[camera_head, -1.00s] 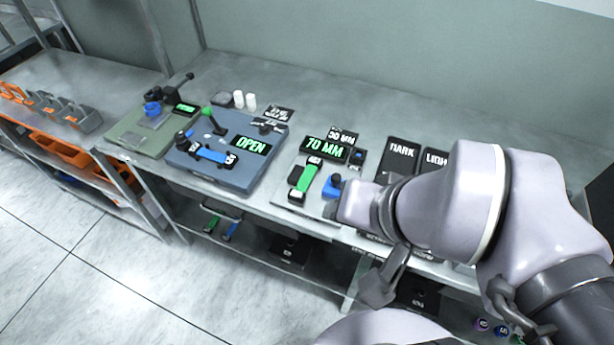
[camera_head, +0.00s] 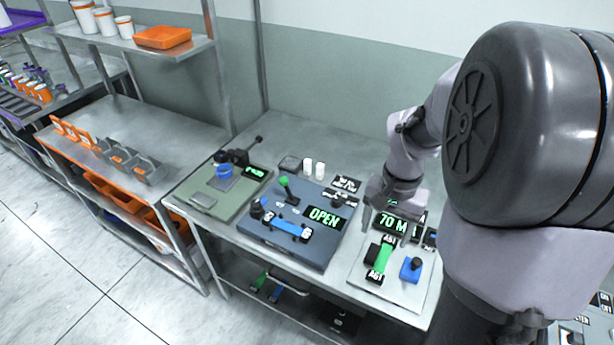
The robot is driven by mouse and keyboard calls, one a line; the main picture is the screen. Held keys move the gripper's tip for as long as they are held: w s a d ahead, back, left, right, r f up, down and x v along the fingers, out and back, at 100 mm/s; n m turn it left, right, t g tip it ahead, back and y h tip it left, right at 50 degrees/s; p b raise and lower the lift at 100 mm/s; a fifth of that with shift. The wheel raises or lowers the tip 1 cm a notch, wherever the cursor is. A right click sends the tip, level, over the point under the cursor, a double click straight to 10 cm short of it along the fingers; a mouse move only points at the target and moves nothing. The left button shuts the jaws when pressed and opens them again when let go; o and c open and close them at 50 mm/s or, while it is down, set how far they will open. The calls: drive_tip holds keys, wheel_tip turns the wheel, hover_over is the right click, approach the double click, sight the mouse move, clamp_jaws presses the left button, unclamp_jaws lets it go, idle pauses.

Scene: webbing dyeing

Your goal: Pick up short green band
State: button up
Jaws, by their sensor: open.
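A short green band (camera_head: 383,258) lies on the pale plate (camera_head: 405,288) of the 70 mm station, with black labelled pieces at both its ends. My gripper (camera_head: 388,222) is open above this station, just behind the green band and in front of part of the 70 mm display (camera_head: 391,224). Its fingers point down and nothing shows between them. Another green band (camera_head: 262,280) hangs or lies on the lower shelf beside a blue one; its length is hard to tell.
A blue block with a black knob (camera_head: 411,268) stands right of the band. Left is the blue-grey station (camera_head: 290,245) with a blue band and OPEN display, then a green station (camera_head: 215,200). My large arm link covers the right side.

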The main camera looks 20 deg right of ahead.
drive_tip(key=b, duration=0.5)
hover_over(376, 276)
wheel_tip(376, 276, down, 11)
drive_tip(key=shift+f, duration=0.15)
wheel_tip(376, 276, down, 6)
drive_tip(key=b, duration=0.3)
drive_tip(key=shift+a+f, duration=0.1)
drive_tip(key=shift+f, duration=0.05)
drive_tip(key=shift+c, duration=0.5)
clamp_jaws()
